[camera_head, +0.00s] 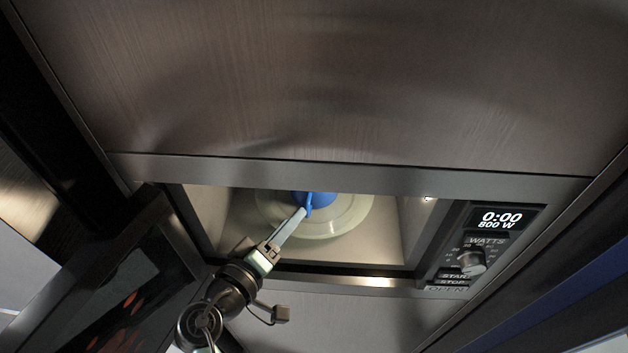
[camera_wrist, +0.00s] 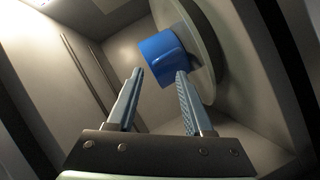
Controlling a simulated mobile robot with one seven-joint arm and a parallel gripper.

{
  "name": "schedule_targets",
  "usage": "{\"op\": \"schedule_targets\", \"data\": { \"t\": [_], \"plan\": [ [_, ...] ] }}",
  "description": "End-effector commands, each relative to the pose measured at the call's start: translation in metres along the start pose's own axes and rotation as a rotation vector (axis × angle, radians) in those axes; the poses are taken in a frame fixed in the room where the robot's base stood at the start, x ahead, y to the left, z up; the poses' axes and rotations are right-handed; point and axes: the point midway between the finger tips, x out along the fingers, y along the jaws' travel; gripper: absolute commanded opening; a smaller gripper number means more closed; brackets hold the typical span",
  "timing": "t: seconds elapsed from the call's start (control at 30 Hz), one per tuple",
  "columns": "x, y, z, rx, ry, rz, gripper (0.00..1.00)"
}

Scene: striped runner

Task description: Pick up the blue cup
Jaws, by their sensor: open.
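The blue cup (camera_head: 318,198) stands on the round pale turntable (camera_head: 345,222) inside an open microwave. Its upper part is hidden by the microwave's top edge in the head view. In the wrist view the blue cup (camera_wrist: 164,57) appears just ahead of the fingertips, with the turntable (camera_wrist: 205,45) beside it. My gripper (camera_head: 302,212) reaches into the cavity and its tips overlap the cup in the head view. In the wrist view my gripper (camera_wrist: 160,74) is open, its two fingers apart with nothing held between them.
The microwave door (camera_head: 120,290) hangs open at the left. The control panel (camera_head: 484,245) with a knob and display is at the right. The cavity walls (camera_head: 415,225) and the front bottom edge (camera_head: 350,276) surround my arm closely. A broad metal panel (camera_head: 330,80) lies above.

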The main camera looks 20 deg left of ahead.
Motion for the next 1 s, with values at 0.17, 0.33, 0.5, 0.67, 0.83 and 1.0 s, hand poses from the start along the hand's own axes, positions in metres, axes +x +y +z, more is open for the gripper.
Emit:
{"op": "schedule_targets", "data": {
  "t": [0.17, 0.33, 0.5, 0.67, 0.83, 1.0],
  "plan": [
    [0.014, 0.006, -0.002, 0.000, -0.002, 0.001, 0.52],
    [0.038, 0.008, -0.002, -0.001, -0.002, 0.000, 0.52],
    [0.052, 0.006, -0.001, 0.000, -0.001, 0.000, 0.52],
    [0.054, 0.006, -0.001, 0.001, 0.000, 0.000, 0.52],
    [0.054, 0.006, -0.001, 0.001, 0.000, 0.000, 0.41],
    [0.053, 0.006, -0.001, 0.000, 0.000, 0.000, 0.10]
  ]
}}
